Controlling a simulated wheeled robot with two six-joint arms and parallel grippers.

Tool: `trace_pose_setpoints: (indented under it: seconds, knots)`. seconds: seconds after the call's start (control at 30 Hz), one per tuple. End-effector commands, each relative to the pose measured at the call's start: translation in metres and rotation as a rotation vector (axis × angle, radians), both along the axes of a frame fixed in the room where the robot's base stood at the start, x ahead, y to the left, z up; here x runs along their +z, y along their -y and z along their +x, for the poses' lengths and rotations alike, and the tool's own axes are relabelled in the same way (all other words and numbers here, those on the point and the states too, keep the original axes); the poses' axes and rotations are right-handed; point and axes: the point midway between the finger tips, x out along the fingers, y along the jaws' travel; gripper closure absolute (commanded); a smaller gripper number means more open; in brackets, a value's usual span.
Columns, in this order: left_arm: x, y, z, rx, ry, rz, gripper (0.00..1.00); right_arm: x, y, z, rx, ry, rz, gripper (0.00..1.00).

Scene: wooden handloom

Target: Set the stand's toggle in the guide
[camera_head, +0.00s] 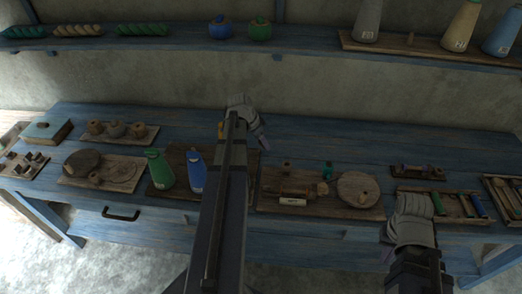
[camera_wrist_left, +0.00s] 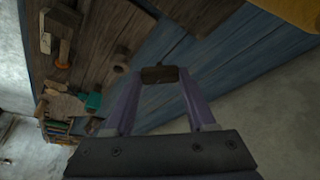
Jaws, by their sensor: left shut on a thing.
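My left gripper (camera_head: 264,146) is above the middle of the blue bench; one purple finger shows in the head view. In the left wrist view (camera_wrist_left: 160,76) its fingers are shut on a small brown wooden block (camera_wrist_left: 160,74), which I take to be the toggle. The block is hidden in the head view. A wooden board (camera_head: 340,212) right of the gripper bears a round wooden disc (camera_head: 358,189), a labelled wooden piece (camera_head: 292,202) and a teal piece (camera_head: 328,171). I cannot tell which part is the guide. My right gripper (camera_head: 412,205) is over the bench's right side, fingers unclear.
Green (camera_head: 159,169) and blue (camera_head: 196,172) bottles stand left of my left arm. A tray (camera_head: 462,216) of coloured pieces lies beside my right gripper. A shelf (camera_head: 150,43) with pots and cones runs above. The bench behind the board (camera_head: 350,143) is clear.

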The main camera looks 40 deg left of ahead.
Motion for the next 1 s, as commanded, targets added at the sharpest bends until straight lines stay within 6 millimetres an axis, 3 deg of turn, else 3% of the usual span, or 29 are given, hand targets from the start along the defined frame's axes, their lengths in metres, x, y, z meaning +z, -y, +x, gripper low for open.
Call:
trace_pose_setpoints:
  seconds: [0.07, 0.3, 0.43, 0.77, 1.0]
  knots:
    - [-0.001, 0.006, 0.002, -0.012, 0.000, 0.000, 0.95, -0.001, 0.000, 0.000, 0.000, 0.000, 0.000, 1.00]
    - [-0.010, 0.071, 0.025, -0.148, 0.000, 0.000, 0.95, -0.010, 0.000, 0.000, 0.000, 0.000, 0.000, 1.00]
    - [-0.012, 0.096, 0.031, -0.200, 0.000, 0.000, 0.95, -0.012, 0.000, 0.000, 0.000, 0.000, 0.000, 1.00]
    - [-0.015, 0.103, 0.033, -0.217, 0.001, 0.000, 0.95, -0.015, 0.000, 0.000, 0.000, 0.000, 0.000, 1.00]
    - [-0.031, 0.102, 0.033, -0.215, 0.001, 0.000, 0.95, -0.031, 0.000, 0.000, 0.000, 0.000, 0.000, 1.00]
